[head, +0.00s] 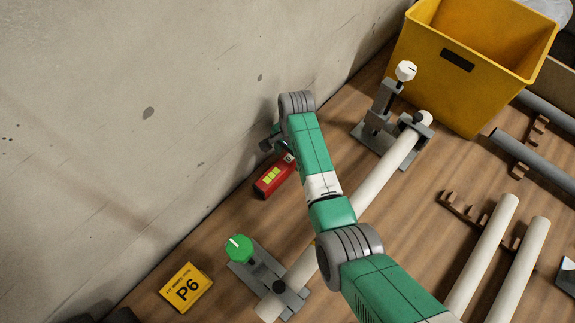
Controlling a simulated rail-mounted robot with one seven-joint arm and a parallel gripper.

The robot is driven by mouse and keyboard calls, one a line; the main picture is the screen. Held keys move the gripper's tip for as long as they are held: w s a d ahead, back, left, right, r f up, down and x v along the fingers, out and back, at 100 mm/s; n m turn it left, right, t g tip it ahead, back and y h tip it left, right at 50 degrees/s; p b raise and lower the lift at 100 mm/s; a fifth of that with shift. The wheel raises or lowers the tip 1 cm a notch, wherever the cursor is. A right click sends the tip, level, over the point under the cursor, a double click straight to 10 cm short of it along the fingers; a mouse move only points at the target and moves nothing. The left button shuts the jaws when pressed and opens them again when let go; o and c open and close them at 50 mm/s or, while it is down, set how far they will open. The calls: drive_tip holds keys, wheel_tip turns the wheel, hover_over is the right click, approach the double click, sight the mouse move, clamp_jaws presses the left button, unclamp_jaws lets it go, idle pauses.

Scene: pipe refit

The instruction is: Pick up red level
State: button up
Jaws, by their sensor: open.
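The red level (272,177) lies on the wooden floor close to the grey wall, with a yellow-green window on its top face. Its right end is partly hidden by my arm and gripper. My gripper (279,143) is just above and beside the upper right end of the level, between it and the wall. Its jaws are open and small in this view. I cannot tell whether they touch the level or stand around it.
A cream pipe (378,180) rests in two grey clamps, one with a green knob (239,248), one with a white knob (405,71). A yellow bin (425,65) stands at the back right. More pipes (484,254) lie on brown racks.

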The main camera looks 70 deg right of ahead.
drive_tip(key=shift+a+f, duration=0.25)
drive_tip(key=shift+f, duration=1)
drive_tip(key=shift+d+r, duration=0.1)
drive_tip(key=shift+r, duration=0.05)
drive_tip(key=shift+c, duration=0.4)
drive_tip(key=c, duration=1.1)
